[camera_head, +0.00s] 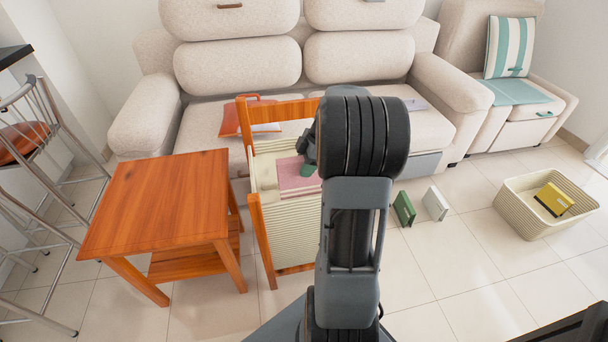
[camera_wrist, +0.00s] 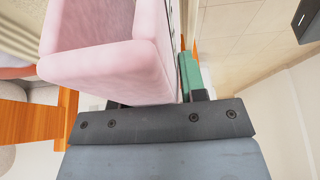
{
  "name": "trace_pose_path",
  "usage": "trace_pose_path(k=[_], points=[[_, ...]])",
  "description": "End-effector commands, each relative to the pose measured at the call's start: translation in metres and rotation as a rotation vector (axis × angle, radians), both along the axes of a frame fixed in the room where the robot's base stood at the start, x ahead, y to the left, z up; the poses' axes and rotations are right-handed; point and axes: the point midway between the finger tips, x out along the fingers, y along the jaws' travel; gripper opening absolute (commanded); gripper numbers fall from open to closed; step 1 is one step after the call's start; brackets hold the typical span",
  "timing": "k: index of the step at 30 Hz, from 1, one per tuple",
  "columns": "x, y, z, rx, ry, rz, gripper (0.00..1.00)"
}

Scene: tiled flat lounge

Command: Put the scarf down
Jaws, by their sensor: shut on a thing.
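The scarf is a folded pink piece (camera_head: 296,182). In the head view it lies in or just above the wood-framed, ribbed cream holder (camera_head: 256,240), partly behind my arm. My gripper (camera_head: 306,160) is over its upper edge, with a small green piece beside the jaws. In the wrist view the pink scarf (camera_wrist: 105,65) fills the space in front of my gripper (camera_wrist: 155,102), which is shut on it. The green piece (camera_wrist: 190,72) shows at its right side. I cannot tell whether the scarf touches the holder's bottom.
An orange wooden table (camera_head: 160,200) stands left of the holder. A cream sofa (camera_head: 240,65) is behind. Green (camera_head: 404,208) and white (camera_head: 435,204) upright items stand on the floor to the right. A cream basket (camera_head: 525,222) holds a yellow item (camera_head: 553,199). Bar stools are far left.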

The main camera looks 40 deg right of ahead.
Motion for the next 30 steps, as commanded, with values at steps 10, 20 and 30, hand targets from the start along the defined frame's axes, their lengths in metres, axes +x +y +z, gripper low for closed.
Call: trace_pose_path(k=[10, 20, 30], points=[[0.009, -0.001, -0.032, 0.001, 0.002, 0.0, 0.0], [0.009, -0.001, -0.04, -0.001, 0.0, 0.001, 0.0], [0.008, -0.001, -0.043, -0.001, 0.0, 0.001, 0.55]])
